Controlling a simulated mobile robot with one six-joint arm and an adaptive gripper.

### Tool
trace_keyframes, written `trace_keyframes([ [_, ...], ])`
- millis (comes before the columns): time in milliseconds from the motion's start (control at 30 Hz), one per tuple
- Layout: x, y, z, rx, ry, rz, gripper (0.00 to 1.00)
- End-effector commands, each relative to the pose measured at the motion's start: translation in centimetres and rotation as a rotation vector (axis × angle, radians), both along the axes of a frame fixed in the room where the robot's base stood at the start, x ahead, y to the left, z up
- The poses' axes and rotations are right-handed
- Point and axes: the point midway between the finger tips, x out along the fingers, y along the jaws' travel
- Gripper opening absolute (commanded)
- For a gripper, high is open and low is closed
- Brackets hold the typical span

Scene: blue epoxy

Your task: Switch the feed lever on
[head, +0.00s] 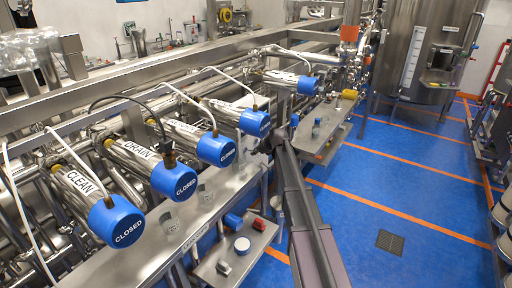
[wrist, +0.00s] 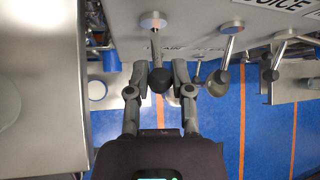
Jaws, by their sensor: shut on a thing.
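In the wrist view, my gripper (wrist: 160,78) is shut on a lever with a dark round knob (wrist: 158,82). One finger is on each side of the knob. The lever's thin metal stalk (wrist: 154,46) hangs from a round silver mount on a grey panel (wrist: 195,25). I cannot read a label that names this lever as feed. In the head view, my arm reaches up the middle, and I cannot make out its fingers or the held lever.
Two similar levers with dark knobs (wrist: 218,82) (wrist: 269,75) hang to the right in the wrist view. A "JUICE" label (wrist: 280,5) is above them. Blue valve caps marked CLOSED (head: 174,181) line the pipes. A tank (head: 420,50) stands at back right. The blue floor (head: 390,180) is mostly clear.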

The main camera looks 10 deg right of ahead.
Motion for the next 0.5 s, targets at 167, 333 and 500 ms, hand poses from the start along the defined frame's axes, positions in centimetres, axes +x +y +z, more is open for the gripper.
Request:
trace_keyframes([
  [167,0.26,0.19,0.75,-0.060,0.059,0.002,0.00],
  [333,0.28,0.26,0.83,-0.095,0.095,0.002,0.00],
  [500,0.26,0.27,0.80,-0.111,0.110,0.001,0.00],
])
